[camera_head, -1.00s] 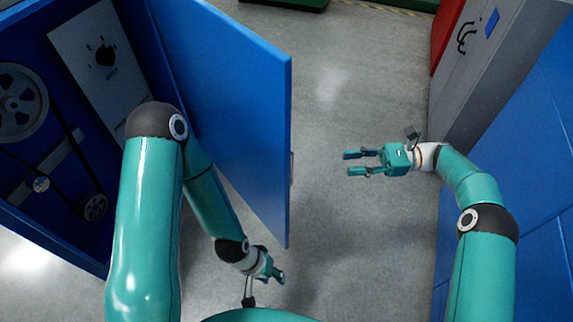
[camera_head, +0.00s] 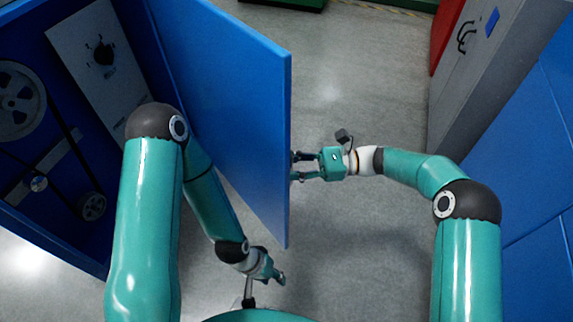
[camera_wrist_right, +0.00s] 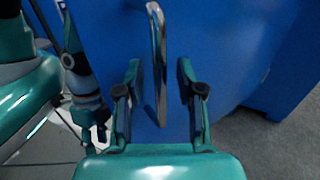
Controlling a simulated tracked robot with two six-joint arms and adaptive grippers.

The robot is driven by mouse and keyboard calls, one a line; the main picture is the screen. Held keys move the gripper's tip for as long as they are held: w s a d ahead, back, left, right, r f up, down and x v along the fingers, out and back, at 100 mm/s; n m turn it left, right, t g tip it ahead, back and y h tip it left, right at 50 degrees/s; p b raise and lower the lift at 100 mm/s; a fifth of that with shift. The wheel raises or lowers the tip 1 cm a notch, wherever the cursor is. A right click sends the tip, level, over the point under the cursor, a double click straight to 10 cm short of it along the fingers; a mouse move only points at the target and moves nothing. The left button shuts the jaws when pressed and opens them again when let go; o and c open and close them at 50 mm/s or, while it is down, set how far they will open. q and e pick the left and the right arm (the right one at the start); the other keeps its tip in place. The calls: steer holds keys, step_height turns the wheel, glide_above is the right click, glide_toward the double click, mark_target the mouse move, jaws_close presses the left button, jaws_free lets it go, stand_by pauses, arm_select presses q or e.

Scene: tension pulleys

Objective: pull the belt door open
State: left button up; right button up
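The blue belt door (camera_head: 225,110) stands swung out from the blue cabinet (camera_head: 90,195), with its free edge toward the middle of the head view. A chrome bar handle (camera_wrist_right: 157,50) is on the door's outer face in the right wrist view. My right gripper (camera_head: 296,166) is at the door's outer side. In the wrist view its two fingers (camera_wrist_right: 158,85) are open, one on each side of the handle, with gaps between. My left gripper (camera_head: 279,277) hangs low beside my base, away from the door, and its fingers are too small to judge.
Pulleys (camera_head: 18,100) and a grey panel (camera_head: 90,60) show inside the cabinet. My left arm reaches down close to the door's inner side. A grey cabinet (camera_head: 490,80) and blue panels (camera_head: 540,190) stand at the right. Grey floor (camera_head: 360,90) is clear between.

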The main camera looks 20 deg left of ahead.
steer(key=shift+c, duration=0.3)
jaws_close()
